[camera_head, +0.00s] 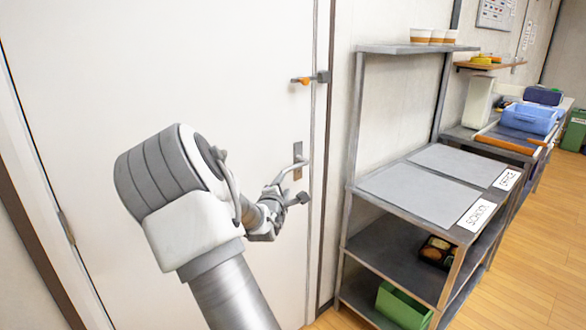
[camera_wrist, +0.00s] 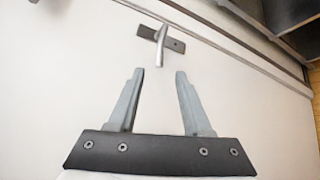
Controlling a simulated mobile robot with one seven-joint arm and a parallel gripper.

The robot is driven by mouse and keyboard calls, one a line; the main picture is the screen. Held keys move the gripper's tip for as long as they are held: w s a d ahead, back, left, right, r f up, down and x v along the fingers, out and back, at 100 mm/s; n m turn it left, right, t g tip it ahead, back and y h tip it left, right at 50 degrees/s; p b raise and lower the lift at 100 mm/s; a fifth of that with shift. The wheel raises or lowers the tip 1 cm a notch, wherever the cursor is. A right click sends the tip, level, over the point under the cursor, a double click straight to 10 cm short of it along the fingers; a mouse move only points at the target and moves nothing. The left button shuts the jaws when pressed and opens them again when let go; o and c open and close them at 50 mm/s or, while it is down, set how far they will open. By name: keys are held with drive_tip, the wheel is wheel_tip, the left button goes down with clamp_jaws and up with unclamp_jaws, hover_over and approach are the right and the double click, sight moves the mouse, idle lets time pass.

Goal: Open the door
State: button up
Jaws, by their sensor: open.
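A white door (camera_head: 160,70) fills the left of the head view and looks closed against its frame. Its lever handle (camera_head: 292,168) sits on a metal plate near the door's right edge. In the wrist view the handle (camera_wrist: 161,47) points toward my gripper from its dark plate. My gripper (camera_wrist: 156,76) is open, with nothing between its fingers. The handle's tip lies just beyond and between the fingertips, and contact is not visible. In the head view my gripper (camera_head: 298,199) is beside and below the handle, partly hidden by my arm.
An orange-tipped latch (camera_head: 302,80) is above the handle at the door's edge. A metal shelf unit (camera_head: 395,204) stands close to the right, with grey mats labelled SCHOOL and OFFICE, a green bin (camera_head: 402,306) and a dark food tray (camera_head: 437,252). Wooden floor (camera_head: 535,270) is clear at right.

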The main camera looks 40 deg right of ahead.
sight(293, 168)
drive_tip(key=x, duration=1.6)
drive_tip(key=shift+w+d+f, duration=0.2)
drive_tip(key=shift+w+d, duration=0.05)
drive_tip(key=shift+d, duration=0.05)
clamp_jaws()
idle(0.9)
